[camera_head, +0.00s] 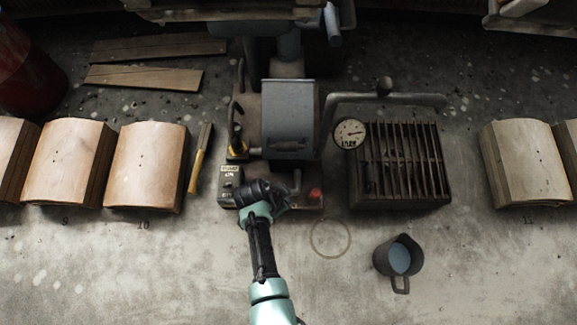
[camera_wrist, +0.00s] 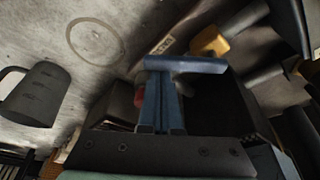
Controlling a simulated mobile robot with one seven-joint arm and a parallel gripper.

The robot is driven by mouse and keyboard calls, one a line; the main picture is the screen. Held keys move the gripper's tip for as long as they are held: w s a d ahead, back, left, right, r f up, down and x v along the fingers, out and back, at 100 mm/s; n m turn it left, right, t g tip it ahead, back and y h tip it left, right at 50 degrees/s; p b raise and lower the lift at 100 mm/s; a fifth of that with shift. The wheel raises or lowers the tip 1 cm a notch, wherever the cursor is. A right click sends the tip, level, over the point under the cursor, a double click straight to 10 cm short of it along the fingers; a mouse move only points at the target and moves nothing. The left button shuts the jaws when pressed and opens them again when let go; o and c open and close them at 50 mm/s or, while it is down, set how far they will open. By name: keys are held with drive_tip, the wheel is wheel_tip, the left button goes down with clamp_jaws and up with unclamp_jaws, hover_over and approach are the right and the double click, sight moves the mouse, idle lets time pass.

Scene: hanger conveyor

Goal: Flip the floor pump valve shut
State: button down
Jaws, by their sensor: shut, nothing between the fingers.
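The floor pump is a grey housing (camera_head: 289,118) on a dark base, with a long bent lever (camera_head: 400,98) to its right. A round gauge (camera_head: 350,134) sits beside it. A brass-coloured fitting (camera_head: 237,142) stands at its left and a red knob (camera_head: 315,194) at its front right. I cannot tell which part is the valve. My gripper (camera_head: 283,190) is over the front of the base, left of the red knob. In the wrist view its fingers (camera_wrist: 163,100) are shut, with a blue-grey bar (camera_wrist: 186,64) across their tips. I cannot tell whether they touch it.
A dark jug (camera_head: 400,258) with bluish contents stands at the front right; it also shows in the wrist view (camera_wrist: 35,95). A slatted crate (camera_head: 400,200) is right of the pump. Curved wooden blocks (camera_head: 146,165) flank the pump. A yellow-handled tool (camera_head: 198,168) lies left. The front floor is mostly clear.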

drive_tip(key=m, duration=0.1)
drive_tip(key=s+a+m, duration=0.1)
drive_tip(key=shift+a+m+g+h, duration=0.15)
drive_tip(key=shift+m+g+h, duration=0.15)
drive_tip(key=shift+m+g, duration=0.1)
drive_tip(key=a+m, duration=0.1)
drive_tip(key=s+a+m+g, duration=0.1)
drive_tip(key=m, duration=0.1)
drive_tip(key=shift+s+a, duration=0.1)
drive_tip(key=shift+a, duration=0.1)
drive_tip(key=shift+s, duration=0.1)
idle(0.5)
drive_tip(key=shift+s+d+r+p, duration=0.1)
drive_tip(key=shift+s+p, duration=0.4)
drive_tip(key=shift+s, duration=0.2)
